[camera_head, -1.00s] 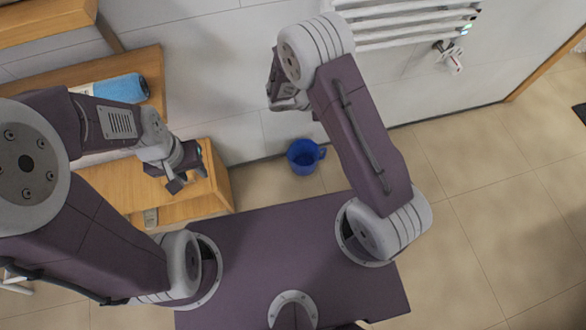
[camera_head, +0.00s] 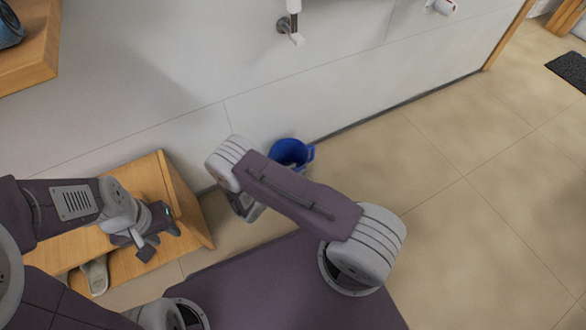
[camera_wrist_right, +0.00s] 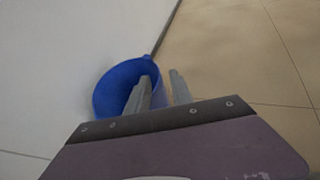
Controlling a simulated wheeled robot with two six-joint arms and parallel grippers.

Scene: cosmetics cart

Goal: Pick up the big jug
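The big jug is a blue open-topped vessel with a side handle. In the head view the jug (camera_head: 292,153) stands on the floor against the wall, its lower part hidden by my right forearm. In the right wrist view the jug (camera_wrist_right: 112,88) is just beyond my right gripper (camera_wrist_right: 160,80). In the head view my left gripper (camera_head: 160,242) is open and empty over the wooden bench.
A low wooden bench (camera_head: 188,205) with slippers (camera_head: 95,275) on its lower shelf stands at the left. A wooden shelf (camera_head: 35,60) is at the upper left. The white wall (camera_head: 300,90) is close behind the jug.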

